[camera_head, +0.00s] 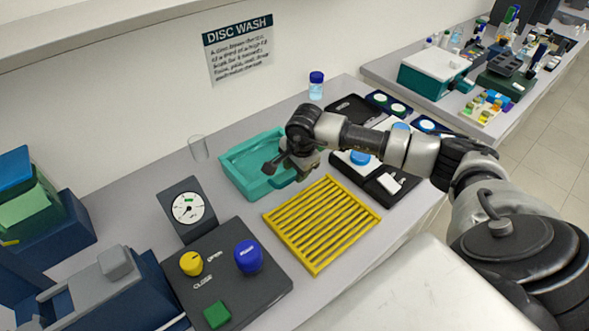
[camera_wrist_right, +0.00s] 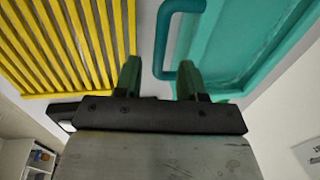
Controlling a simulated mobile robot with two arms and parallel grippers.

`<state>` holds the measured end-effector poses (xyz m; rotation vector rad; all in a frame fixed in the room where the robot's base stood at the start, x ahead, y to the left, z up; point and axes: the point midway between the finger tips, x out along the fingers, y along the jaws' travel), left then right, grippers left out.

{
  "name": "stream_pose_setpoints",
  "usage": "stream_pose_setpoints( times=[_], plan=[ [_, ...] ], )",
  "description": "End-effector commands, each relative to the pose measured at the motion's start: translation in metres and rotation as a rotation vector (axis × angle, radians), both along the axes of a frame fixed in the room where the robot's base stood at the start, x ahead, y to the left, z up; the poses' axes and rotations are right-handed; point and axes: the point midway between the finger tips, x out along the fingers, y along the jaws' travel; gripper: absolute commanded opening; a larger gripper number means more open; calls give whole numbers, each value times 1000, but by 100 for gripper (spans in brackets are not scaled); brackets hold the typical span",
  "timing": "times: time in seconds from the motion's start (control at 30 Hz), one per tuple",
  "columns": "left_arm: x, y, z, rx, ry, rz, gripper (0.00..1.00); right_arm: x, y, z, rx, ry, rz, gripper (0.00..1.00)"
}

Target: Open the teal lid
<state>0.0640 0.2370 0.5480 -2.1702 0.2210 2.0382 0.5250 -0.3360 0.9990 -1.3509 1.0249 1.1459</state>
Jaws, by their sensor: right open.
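A teal rectangular lid or tray with a raised rim (camera_head: 237,180) lies on the bench beside the yellow rack; I cannot tell whether anything is under it. In the right wrist view, the teal piece (camera_wrist_right: 240,45) fills the upper right, with a rounded teal handle (camera_wrist_right: 159,45) on its side facing the rack. My right gripper (camera_head: 277,168) is open over the teal piece's right side, partly covering it. In the wrist view, its fingertips (camera_wrist_right: 159,75) lie either side of the handle's bar, with no clear contact. My left gripper is not in view.
The yellow slatted rack (camera_head: 321,223) lies close to the right gripper. A control panel with yellow and blue knobs (camera_head: 248,256) and a gauge (camera_head: 188,208) stand front left. A clear glass (camera_head: 198,148) is behind the teal piece. A blue-capped bottle (camera_head: 316,86) stands at the back.

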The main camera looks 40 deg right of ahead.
Motion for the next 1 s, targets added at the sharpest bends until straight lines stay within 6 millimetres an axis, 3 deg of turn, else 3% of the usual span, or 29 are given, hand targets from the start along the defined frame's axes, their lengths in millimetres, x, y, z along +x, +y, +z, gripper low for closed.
stream_pose_setpoints(
  times=[0.23,0.5,0.8,1.0],
  plan=[
    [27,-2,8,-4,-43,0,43,4,1,-22,1,1,0,40],
    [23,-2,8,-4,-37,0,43,5,1,-24,1,-1,0,40],
    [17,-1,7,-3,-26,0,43,5,1,-24,1,-1,0,0],
    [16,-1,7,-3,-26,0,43,5,1,-24,1,-1,0,0]
  ],
)
